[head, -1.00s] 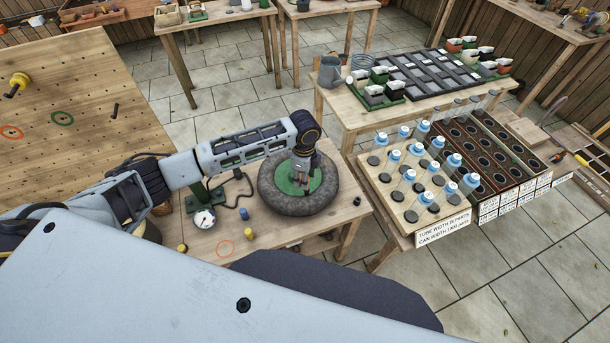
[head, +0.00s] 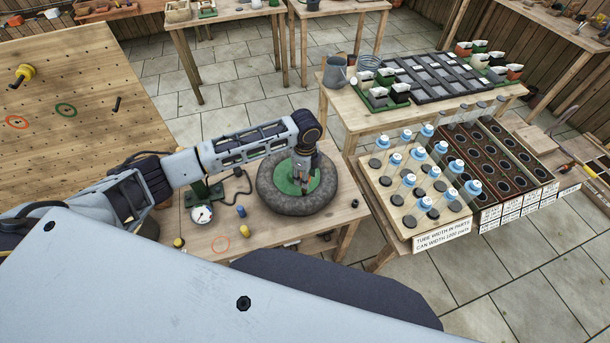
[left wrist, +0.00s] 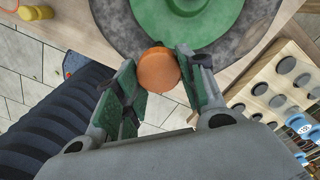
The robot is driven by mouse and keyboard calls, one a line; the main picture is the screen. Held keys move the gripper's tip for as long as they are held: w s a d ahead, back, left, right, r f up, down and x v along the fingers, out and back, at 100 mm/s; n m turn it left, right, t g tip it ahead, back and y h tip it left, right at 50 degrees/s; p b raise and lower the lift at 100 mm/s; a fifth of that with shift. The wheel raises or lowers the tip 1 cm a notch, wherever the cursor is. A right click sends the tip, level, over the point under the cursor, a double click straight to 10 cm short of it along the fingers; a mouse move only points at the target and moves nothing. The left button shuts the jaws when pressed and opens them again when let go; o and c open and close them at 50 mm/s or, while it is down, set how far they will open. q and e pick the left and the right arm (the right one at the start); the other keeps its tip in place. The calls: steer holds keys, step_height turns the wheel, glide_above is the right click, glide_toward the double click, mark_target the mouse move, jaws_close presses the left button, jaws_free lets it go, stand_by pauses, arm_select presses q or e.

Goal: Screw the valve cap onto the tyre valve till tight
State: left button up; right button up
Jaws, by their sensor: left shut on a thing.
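A dark grey tyre (head: 268,198) lies flat on the wooden bench with a green hub (head: 287,182) in its middle. My left gripper (head: 303,189) points down over the near right part of the hub. In the left wrist view its green-padded fingers (left wrist: 158,72) are shut on a round orange cap (left wrist: 159,72), seen from above. The green hub (left wrist: 185,20) and tyre show just beyond it. The valve is hidden under the cap and fingers, so I cannot tell how the cap sits on it. My right gripper is out of view.
A dial gauge (head: 202,215) on a green stand with a hose is left of the tyre. A blue piece (head: 240,211), a yellow piece (head: 178,242) and a small black piece (head: 326,236) lie on the bench. A rack of blue-capped tubes (head: 405,215) stands close at right.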

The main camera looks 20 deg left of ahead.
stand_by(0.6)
arm_select(q)
steer(key=shift+r+p, duration=0.1)
steer(key=shift+p, duration=0.35)
steer(key=shift+f+b, duration=0.7)
steer(key=shift+f, duration=1.5)
steer(key=shift+p, duration=0.6)
steer(key=shift+f+b, duration=0.3)
steer(key=shift+f, duration=0.6)
